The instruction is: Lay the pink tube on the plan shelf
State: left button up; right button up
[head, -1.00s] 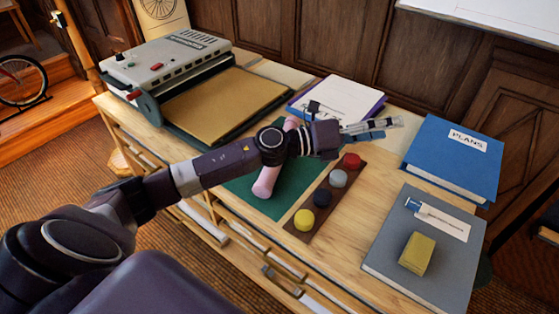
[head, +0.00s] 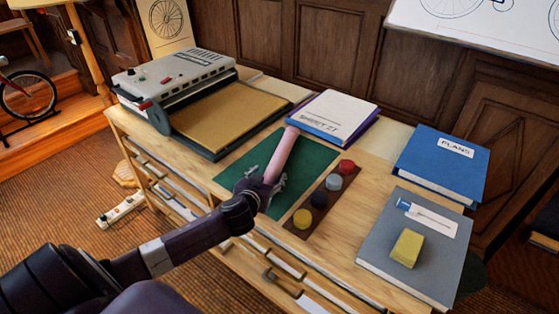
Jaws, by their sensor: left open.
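The pink tube (head: 281,150) lies on the green mat (head: 309,158) on the desk, slanting from upper right to lower left. Its far end is near the papers. My left gripper (head: 266,183) is at the tube's near end, with open fingers on either side of it. I cannot tell whether they touch it, and the gripper hides that end. Open shelf slots (head: 174,200) with pale contents show in the desk's front at left; I cannot tell whether these are the plan shelf. My right gripper is not in view.
A strip of colored pots (head: 319,199) lies right of the tube. A blue PLANS binder (head: 440,165) and a grey book (head: 383,250) with a yellow block (head: 407,247) are at right.

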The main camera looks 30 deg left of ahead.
aim_at(274, 168)
pick_arm(q)
jog(key=shift+x, duration=2.85)
jog(key=shift+d+r, duration=0.15)
jog(key=shift+c, duration=0.5)
jog(key=c, duration=1.1)
jog(key=shift+c, duration=0.7)
jog(key=shift+r+p, duration=0.15)
jog(key=shift+p, duration=0.15)
